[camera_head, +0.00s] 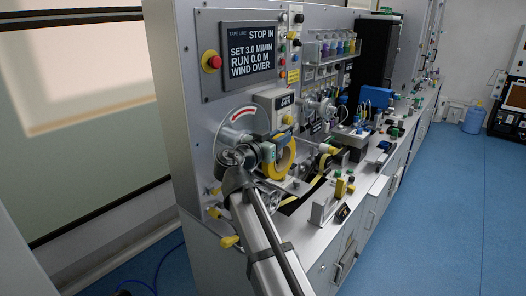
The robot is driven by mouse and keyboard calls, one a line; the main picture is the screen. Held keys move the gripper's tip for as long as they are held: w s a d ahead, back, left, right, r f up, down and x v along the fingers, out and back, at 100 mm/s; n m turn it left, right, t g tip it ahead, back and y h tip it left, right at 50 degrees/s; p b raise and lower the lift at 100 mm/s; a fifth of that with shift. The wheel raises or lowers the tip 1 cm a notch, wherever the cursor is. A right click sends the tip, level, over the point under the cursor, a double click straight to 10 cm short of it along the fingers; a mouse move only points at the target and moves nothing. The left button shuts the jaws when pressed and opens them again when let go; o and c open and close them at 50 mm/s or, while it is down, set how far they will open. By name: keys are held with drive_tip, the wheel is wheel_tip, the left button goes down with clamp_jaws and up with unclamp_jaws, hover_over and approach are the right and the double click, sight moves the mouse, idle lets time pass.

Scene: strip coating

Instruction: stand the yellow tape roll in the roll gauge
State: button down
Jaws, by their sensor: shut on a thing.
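The yellow tape roll (271,168) is a thick yellow ring with a pale middle, held upright in front of the machine panel. My gripper (272,148) is shut on its upper left side. The arm comes up from the bottom of the picture and hides part of the machine behind it. A light grey upright block (322,208) with a small dark label stands on the bench front, to the right of and below the roll. It may be the roll gauge, but its shape is too small to tell. The roll is apart from it.
Small yellow and green pieces (344,187) stand on the bench just behind the block. Rollers and a blue box (377,97) fill the bench farther back. A yellow-tipped handle (230,241) sticks out low at the left. The blue floor (440,220) is clear at right.

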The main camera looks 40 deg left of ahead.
drive_tip(key=shift+d, duration=1.25)
drive_tip(key=w+d+h, duration=0.1)
drive_tip(key=w, duration=1)
drive_tip(key=w+d+f, duration=0.2)
drive_tip(key=w+f, duration=0.3)
drive_tip(key=f, duration=0.3)
drive_tip(key=w+d+f+y, duration=0.1)
drive_tip(key=w+d+f, duration=0.2)
drive_tip(key=w+f, duration=0.3)
drive_tip(key=shift+f, duration=1.65)
drive_tip(key=shift+w+f, duration=0.1)
wheel_tip(320, 180, down, 7)
